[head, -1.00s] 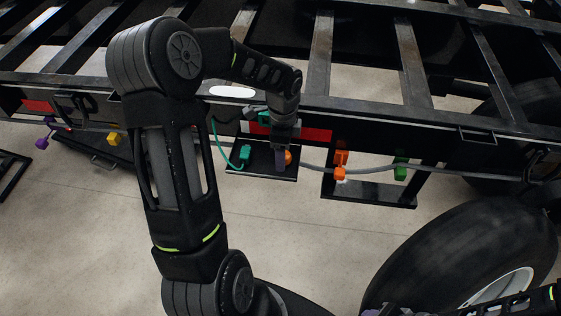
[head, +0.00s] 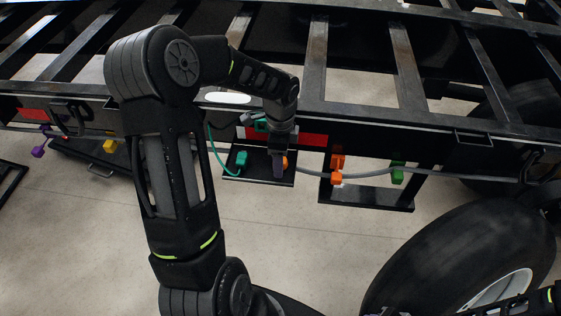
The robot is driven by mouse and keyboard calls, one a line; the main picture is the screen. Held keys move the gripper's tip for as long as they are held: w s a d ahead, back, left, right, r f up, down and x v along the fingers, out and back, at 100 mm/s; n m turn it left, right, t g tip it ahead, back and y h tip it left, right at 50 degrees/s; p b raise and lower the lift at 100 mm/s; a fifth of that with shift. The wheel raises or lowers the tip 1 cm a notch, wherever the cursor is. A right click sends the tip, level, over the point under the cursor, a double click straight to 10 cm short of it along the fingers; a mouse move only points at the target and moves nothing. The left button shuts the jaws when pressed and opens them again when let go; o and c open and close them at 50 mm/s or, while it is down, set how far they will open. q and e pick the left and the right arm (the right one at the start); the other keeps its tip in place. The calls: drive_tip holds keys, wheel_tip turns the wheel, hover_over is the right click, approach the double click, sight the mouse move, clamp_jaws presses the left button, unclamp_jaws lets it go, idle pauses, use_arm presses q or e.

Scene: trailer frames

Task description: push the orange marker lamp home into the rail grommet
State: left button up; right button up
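The orange marker lamp (head: 285,161) shows as a small rounded orange patch at the side rail, just below a red reflective strip. My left gripper (head: 279,166) points down right at the lamp and covers its left part. I see the gripper nearly edge-on, so the gap between its fingers and any grip on the lamp cannot be made out. The rail grommet cannot be told apart behind the gripper and lamp. Of my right arm, only dark links show at the bottom right corner; its gripper is not in view.
A black plate (head: 232,176) hangs below, with a teal connector (head: 241,159) and cable. Orange connectors (head: 337,161) and a green one (head: 398,172) hang to the right along a grey cable. A large tyre (head: 430,255) fills the lower right. Trailer crossbars lie above.

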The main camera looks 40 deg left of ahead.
idle(0.3)
use_arm(q)
drive_tip(key=shift+c, duration=0.3)
clamp_jaws()
idle(0.5)
drive_tip(key=shift+r, duration=0.15)
drive_tip(key=shift+r+p, duration=1.4)
